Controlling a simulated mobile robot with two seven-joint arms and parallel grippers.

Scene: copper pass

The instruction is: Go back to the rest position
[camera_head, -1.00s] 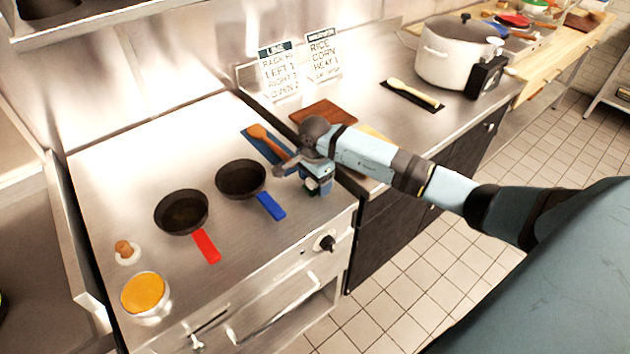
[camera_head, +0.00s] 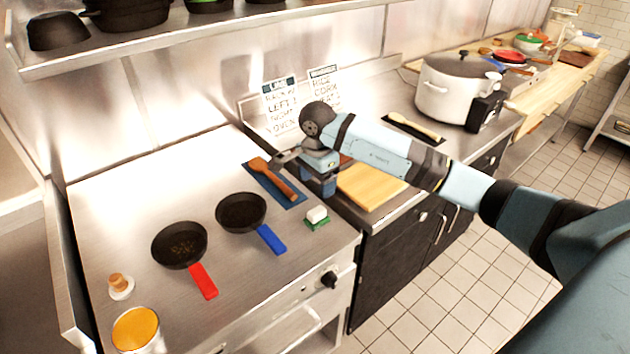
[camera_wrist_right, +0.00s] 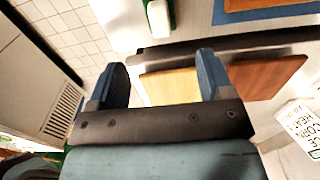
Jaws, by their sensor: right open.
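My right gripper (camera_head: 305,172) is raised over the right edge of the steel range top, beside a yellow cutting board (camera_head: 368,186). In the right wrist view its two blue fingers (camera_wrist_right: 163,80) stand wide apart with nothing between them. A white and green sponge-like block (camera_head: 317,217) lies on the range top, apart from the gripper; it also shows in the right wrist view (camera_wrist_right: 159,18). My left gripper is not in view.
A dark pan with a blue handle (camera_head: 241,212), one with a red handle (camera_head: 180,244), and a wooden utensil on a blue mat (camera_head: 285,194) lie nearby. A white pot (camera_head: 452,92) stands behind right. A shelf (camera_head: 200,42) overhangs the back.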

